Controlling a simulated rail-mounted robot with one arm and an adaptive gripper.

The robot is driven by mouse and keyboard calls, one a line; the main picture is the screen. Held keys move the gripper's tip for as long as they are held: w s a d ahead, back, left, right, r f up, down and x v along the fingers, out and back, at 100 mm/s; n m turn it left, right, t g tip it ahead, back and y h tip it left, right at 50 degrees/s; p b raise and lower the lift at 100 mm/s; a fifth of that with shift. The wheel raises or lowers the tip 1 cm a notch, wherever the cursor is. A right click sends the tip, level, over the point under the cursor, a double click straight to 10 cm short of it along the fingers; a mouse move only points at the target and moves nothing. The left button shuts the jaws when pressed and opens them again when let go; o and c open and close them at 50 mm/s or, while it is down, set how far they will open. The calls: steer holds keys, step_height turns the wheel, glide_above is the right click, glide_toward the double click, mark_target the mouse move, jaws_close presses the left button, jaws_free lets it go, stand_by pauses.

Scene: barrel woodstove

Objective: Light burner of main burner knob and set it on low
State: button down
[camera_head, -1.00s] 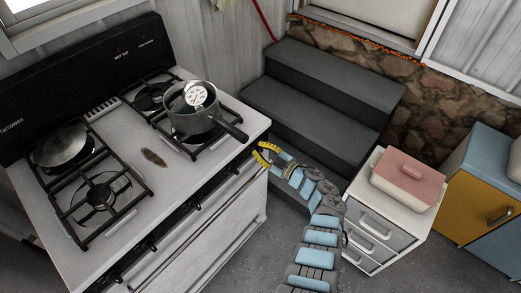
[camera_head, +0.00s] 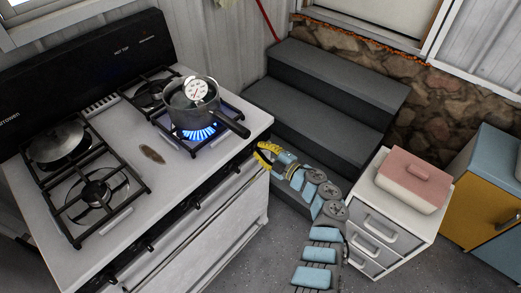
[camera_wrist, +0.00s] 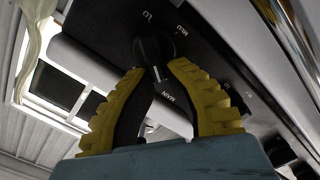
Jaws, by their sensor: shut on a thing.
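The main burner knob (camera_wrist: 153,45) is dark and round, on the dark control panel, with "MAIN" lettered beside it in the wrist view. My gripper (camera_wrist: 158,74) has its yellow ribbed fingers shut on the knob. A white mark shows at the knob's edge, but its exact setting is unclear. In the head view, my gripper (camera_head: 265,156) is at the stove's front right edge, and the knob is hidden there. Blue flame (camera_head: 200,132) burns at the front right burner, under a grey saucepan (camera_head: 190,112) holding a dial thermometer (camera_head: 196,92).
The white stove (camera_head: 185,165) has a lidded pan (camera_head: 55,143) on the back left burner. The front left burner (camera_head: 97,193) is bare and unlit. Dark steps (camera_head: 310,120) rise behind my arm. A white drawer unit (camera_head: 392,222) with a pink-lidded dish (camera_head: 412,178) stands right.

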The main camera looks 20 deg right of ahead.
steer(key=shift+f, duration=0.15)
steer(key=c, duration=1.1)
jaws_free()
steer(key=shift+o, duration=0.2)
steer(key=v, duration=1.2)
